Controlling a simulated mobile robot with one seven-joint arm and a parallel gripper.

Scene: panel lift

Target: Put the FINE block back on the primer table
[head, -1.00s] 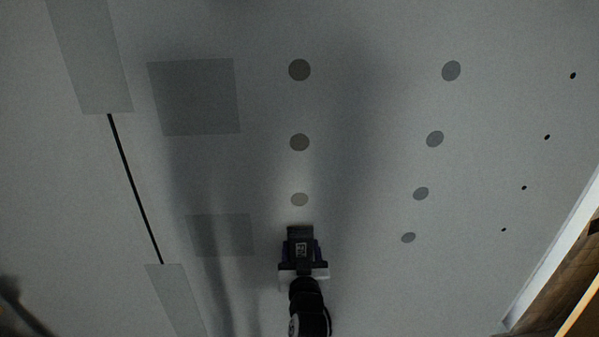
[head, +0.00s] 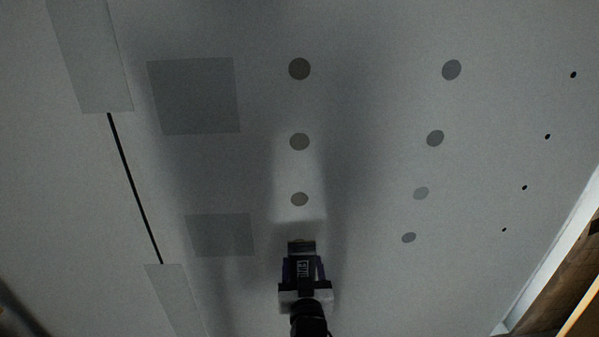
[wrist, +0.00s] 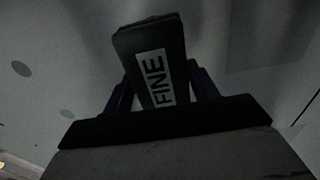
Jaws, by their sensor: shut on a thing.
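The FINE block (wrist: 155,65) is a dark block with a white label reading FINE, seen close up in the wrist view. My gripper (wrist: 160,90) is shut on it, with a purple finger on each side. In the head view the block (head: 301,248) shows at the end of my gripper (head: 302,268), at the bottom centre, in front of the grey panel (head: 380,270). The block looks apart from the panel, with a shadow above it. The primer table is not in view.
The panel carries a column of dark round spots (head: 299,142), greyer spots (head: 435,138) and small black dots (head: 547,137) to the right. Square grey patches (head: 195,95) and a black line (head: 134,186) lie to the left. A pale edge and brown wooden part (head: 560,285) stand at lower right.

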